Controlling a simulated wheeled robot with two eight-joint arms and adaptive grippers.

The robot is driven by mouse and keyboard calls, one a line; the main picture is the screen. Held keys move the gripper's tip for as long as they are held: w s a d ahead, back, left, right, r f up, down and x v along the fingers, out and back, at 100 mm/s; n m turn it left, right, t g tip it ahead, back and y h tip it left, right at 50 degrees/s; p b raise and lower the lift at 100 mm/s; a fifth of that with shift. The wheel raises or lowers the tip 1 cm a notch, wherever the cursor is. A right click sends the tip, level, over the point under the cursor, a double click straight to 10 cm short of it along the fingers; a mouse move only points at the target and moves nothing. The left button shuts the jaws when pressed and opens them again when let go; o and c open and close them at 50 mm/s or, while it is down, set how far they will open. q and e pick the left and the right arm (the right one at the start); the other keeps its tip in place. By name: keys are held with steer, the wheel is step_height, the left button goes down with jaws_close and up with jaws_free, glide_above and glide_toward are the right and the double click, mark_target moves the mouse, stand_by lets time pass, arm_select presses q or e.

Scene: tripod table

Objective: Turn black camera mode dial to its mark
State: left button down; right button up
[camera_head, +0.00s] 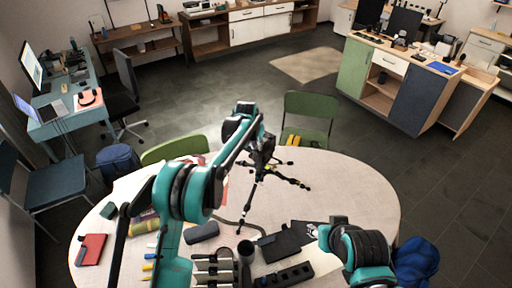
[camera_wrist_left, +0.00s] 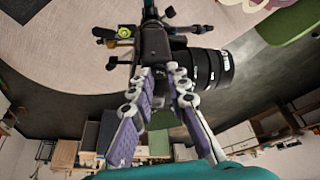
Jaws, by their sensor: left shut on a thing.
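A black camera (camera_head: 261,157) with a large lens stands on a black tripod (camera_head: 254,190) on the round table (camera_head: 345,190). In the left wrist view, the camera body (camera_wrist_left: 155,44) is just beyond my fingertips, with its lens (camera_wrist_left: 213,68) pointing right. My left gripper (camera_wrist_left: 164,76) has its fingertips close together at the camera body. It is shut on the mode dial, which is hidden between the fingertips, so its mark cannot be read. In the head view, my left arm reaches over the table to the camera. My right arm shows at the lower right, without its gripper.
A dark cylindrical case (camera_head: 202,232), a black cup (camera_head: 245,250) and a black tray (camera_head: 284,276) lie near the table front. A red notebook (camera_head: 91,248) is at the left. Green chairs (camera_head: 309,106) stand behind the table. The table's right side is mostly clear.

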arm_select(q)
steer(key=c, duration=1.5)
jaws_free()
steer(key=shift+o, duration=0.2)
steer(key=shift+r, duration=0.1)
steer(key=v, duration=1.2)
